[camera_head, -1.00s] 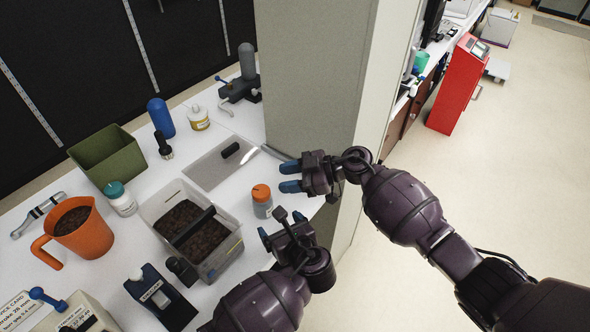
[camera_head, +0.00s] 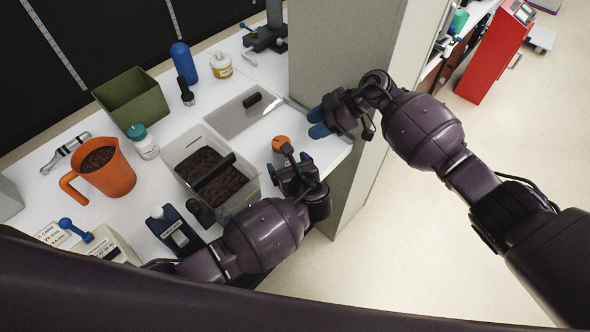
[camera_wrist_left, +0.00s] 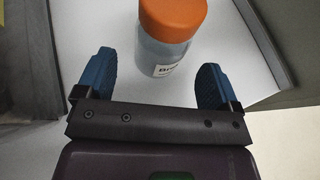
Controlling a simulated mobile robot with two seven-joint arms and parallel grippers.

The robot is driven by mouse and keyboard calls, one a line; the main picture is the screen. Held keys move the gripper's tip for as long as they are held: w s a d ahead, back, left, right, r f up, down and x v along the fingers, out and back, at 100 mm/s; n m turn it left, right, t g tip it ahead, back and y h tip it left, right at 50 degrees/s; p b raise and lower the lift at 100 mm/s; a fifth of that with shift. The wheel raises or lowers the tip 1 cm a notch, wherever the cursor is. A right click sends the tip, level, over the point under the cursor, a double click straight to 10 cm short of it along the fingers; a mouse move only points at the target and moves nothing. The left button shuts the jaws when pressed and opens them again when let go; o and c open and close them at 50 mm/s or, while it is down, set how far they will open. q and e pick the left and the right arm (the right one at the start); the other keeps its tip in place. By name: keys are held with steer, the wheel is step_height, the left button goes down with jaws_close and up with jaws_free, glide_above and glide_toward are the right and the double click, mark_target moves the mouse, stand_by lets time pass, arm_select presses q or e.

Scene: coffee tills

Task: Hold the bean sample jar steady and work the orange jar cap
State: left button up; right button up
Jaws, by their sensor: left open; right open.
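The bean sample jar (camera_wrist_left: 162,58) is a small clear jar with a label, standing upright on the white counter. Its orange cap (camera_wrist_left: 172,14) is on top. In the head view the orange cap (camera_head: 281,143) shows just beyond my left gripper, which hides most of the jar. My left gripper (camera_wrist_left: 155,82) is open, with its blue fingertips at either side of the jar's near side and gaps to it. My right gripper (camera_head: 318,122) is open and empty, to the right of and beyond the jar, near the counter's corner and the grey pillar.
A clear bin of beans (camera_head: 243,198) stands left of the jar. A grey tray (camera_head: 221,126) with a dark-handled tool lies behind it. An orange jug (camera_head: 117,178), green box (camera_head: 150,108) and blue bottle (camera_head: 183,60) stand farther left. The grey pillar (camera_head: 345,50) rises close behind my right gripper.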

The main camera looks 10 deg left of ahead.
mark_target(286, 162)
arm_select(q)
steer(key=shift+x, duration=1.9)
steer(key=c, duration=1.3)
